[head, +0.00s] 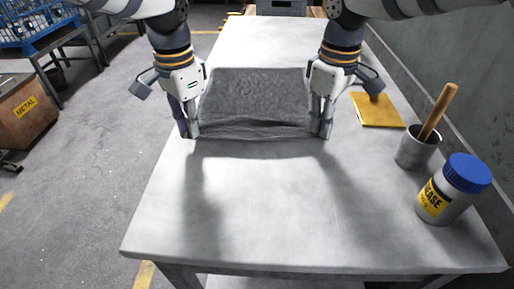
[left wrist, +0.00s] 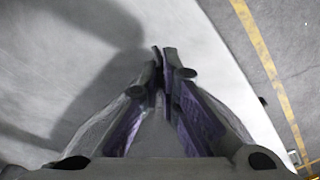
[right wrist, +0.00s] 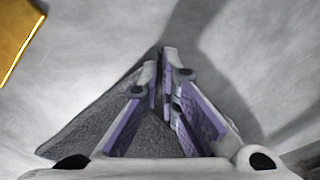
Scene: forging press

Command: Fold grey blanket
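In the right wrist view the textured blanket (right wrist: 150,138) shows beneath and left of the closed right fingertips (right wrist: 168,62). In the left wrist view the left fingertips (left wrist: 164,62) are together; the cloth between them is hard to make out.
The pale table (head: 250,215) is clear in front of the blanket. On the right are a yellow pad (head: 377,109), a grey cup (head: 417,150) with a wooden handle, and a blue-lidded grease jar (head: 452,190). A wall (head: 460,75) runs along the right.

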